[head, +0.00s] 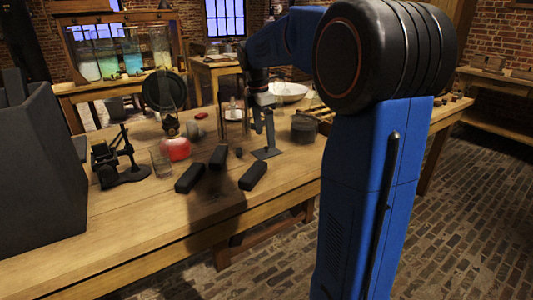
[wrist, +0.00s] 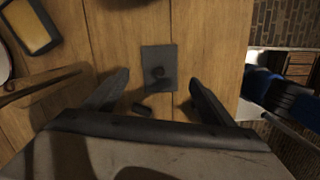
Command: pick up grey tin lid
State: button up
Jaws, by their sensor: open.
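A flat dark grey rectangular plate with a small round knob-like part at its middle, which looks like the grey tin lid (wrist: 150,53), lies on the wooden table in the wrist view. In the head view the grey plate (head: 265,154) lies near the table's right part, under my gripper (head: 264,128). In the wrist view my gripper (wrist: 158,96) is open, its two fingers wide apart on either side of the plate's near end. Nothing is held. My height above the plate is hard to judge.
A small dark piece (wrist: 142,108) lies between the fingers. A dark round tin (head: 305,129) stands right of the plate. The table's front is clear.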

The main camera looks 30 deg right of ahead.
aim_at(266, 147)
jog(key=f, duration=0.4)
jog(key=shift+s+d+f, duration=0.2)
jog(key=shift+f, duration=0.2)
jog(key=shift+c, duration=0.4)
jog(key=c, duration=1.6)
